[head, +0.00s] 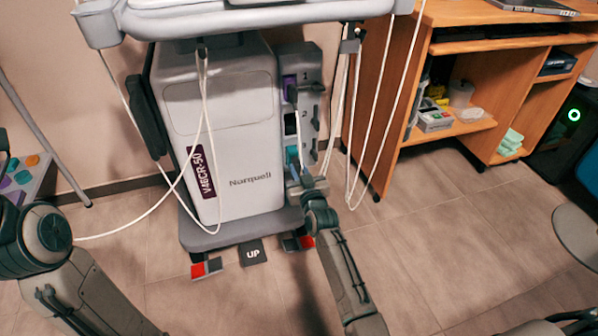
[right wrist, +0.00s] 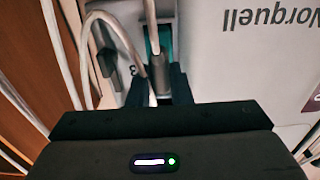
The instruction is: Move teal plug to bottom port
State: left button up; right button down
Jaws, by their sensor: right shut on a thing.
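The machine's port panel (head: 312,80) carries ports numbered 1 to 3 from top to bottom. A teal patch (head: 292,155) marks the bottom port, beside the number 3; it also shows in the right wrist view (right wrist: 165,42). My right gripper (head: 305,182) is at the bottom port. In the right wrist view its fingers (right wrist: 159,92) are shut on a grey plug (right wrist: 154,68) with a pale cable, in front of the teal. Whether the plug is seated in the port is hidden.
The grey machine (head: 235,140) stands on a wheeled base (head: 240,230) with red-tipped feet. White cables hang beside the panel and across the machine's front. A wooden desk (head: 375,90) stands close on the right.

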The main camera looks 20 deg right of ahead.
jog(key=shift+w, duration=1.2)
dwell(1.7)
jog(key=shift+f, duration=0.1)
dwell(0.4)
jog(key=c, duration=1.2)
grip_release()
jog(key=shift+c, duration=0.2)
jog(key=shift+o, duration=0.4)
jog(key=shift+s, duration=1.65)
jog(key=s, duration=0.6)
jog(key=shift+s+d, duration=0.15)
jog(key=shift+s, duration=0.25)
